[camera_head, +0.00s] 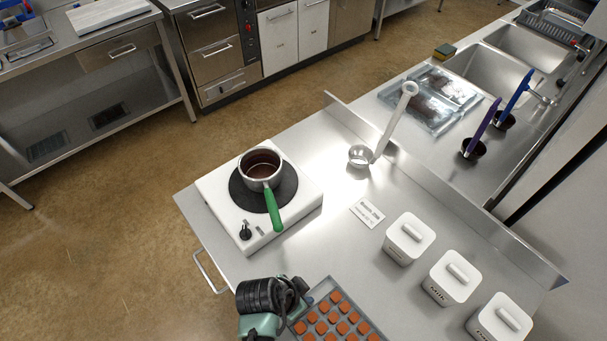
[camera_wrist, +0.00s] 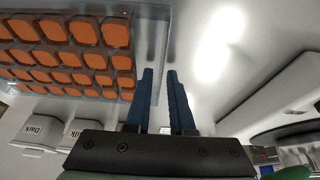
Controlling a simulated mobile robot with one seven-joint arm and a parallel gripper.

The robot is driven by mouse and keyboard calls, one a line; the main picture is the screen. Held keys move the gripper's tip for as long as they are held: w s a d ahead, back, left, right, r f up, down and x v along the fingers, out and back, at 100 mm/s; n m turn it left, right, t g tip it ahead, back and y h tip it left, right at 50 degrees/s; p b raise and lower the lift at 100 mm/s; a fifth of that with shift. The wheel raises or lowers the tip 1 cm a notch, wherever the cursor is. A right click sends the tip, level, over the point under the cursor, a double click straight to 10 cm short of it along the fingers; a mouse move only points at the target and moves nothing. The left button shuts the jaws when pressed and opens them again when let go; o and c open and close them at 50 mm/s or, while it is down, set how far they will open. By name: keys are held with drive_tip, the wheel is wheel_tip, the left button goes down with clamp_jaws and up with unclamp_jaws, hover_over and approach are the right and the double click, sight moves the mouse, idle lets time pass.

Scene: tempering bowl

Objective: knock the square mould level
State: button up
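The square mould (camera_head: 319,297) is a grey tray with rows of orange-brown square cavities, at the bottom of the head view and cut off by its lower edge. In the wrist view its filled cavities (camera_wrist: 85,60) take up the upper left. My gripper (camera_wrist: 160,75) is at the mould's edge, its two dark blue fingers a narrow gap apart. The mould's pale rim runs up to the fingertips. I cannot tell whether the rim is clamped between them. In the head view my wrist (camera_head: 268,300) stands at the mould's left side and hides the fingers.
A white hotplate (camera_head: 223,203) bears a pot (camera_head: 259,166) with brown contents and a green handle. Lidded white tubs (camera_head: 409,240) line the right. The steel counter (camera_head: 330,235) is bare between.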

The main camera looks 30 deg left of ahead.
drive_tip(key=shift+f, duration=0.2)
clamp_jaws()
drive_tip(key=shift+r, duration=0.15)
idle(1.3)
drive_tip(key=shift+w+r+p, duration=0.1)
drive_tip(key=shift+r+p, duration=1.4)
drive_tip(key=shift+p, duration=0.1)
